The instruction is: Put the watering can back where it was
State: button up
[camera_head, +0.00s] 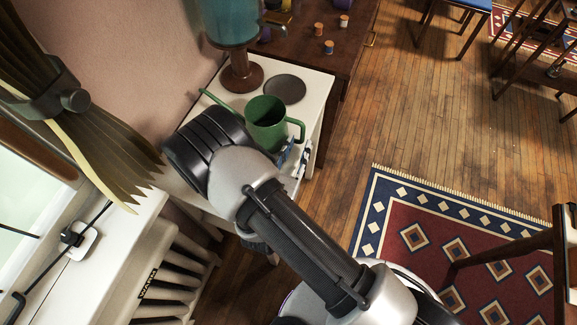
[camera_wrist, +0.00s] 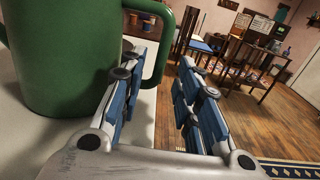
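The green watering can (camera_head: 265,126) stands upright on a white-topped side table (camera_head: 318,88), its thin spout to the left and its handle to the right. In the wrist view the can's green body (camera_wrist: 65,55) fills the upper left. Its looped handle (camera_wrist: 163,62) shows between the finger lines, toward their far ends. My gripper (camera_head: 296,155) is at the handle side of the can, low near the table's front right edge. In the wrist view its blue-padded fingers (camera_wrist: 163,75) are apart, with a clear gap. I cannot tell whether either finger touches the can.
A blue glass vessel on a brown base (camera_head: 243,75) stands behind the can, beside a dark round disc (camera_head: 285,88). A brown table with small spools (camera_head: 328,47) adjoins behind. A radiator (camera_head: 170,285) and hanging curtain (camera_head: 75,110) are left. Wooden floor is open right.

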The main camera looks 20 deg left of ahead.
jog(key=s, duration=0.3)
jog(key=s+p, duration=0.1)
jog(key=s, duration=0.5)
jog(key=shift+a, duration=0.3)
jog(key=w+d+r+m+g+h, duration=0.5)
jog(key=d+r+m+g+h, duration=0.1)
jog(key=d+r+m+h, duration=0.5)
jog(key=s+d+r+m+g, duration=0.3)
jog(key=d+r+m+g, duration=0.45)
jog(key=d, duration=0.35)
jog(key=s+d+r+m+g+y, duration=0.45)
jog(key=s+m+y, duration=0.2)
jog(key=m, duration=0.25)
jog(key=s+a+r+m+t+y, duration=0.1)
jog(key=s+r+m+t+y, duration=0.2)
jog(key=r+m+t+y, duration=0.1)
jog(key=shift+s+r+m+t+y, duration=0.35)
jog(key=shift+r+m+y, duration=0.5)
jog(key=shift+r+m, duration=0.75)
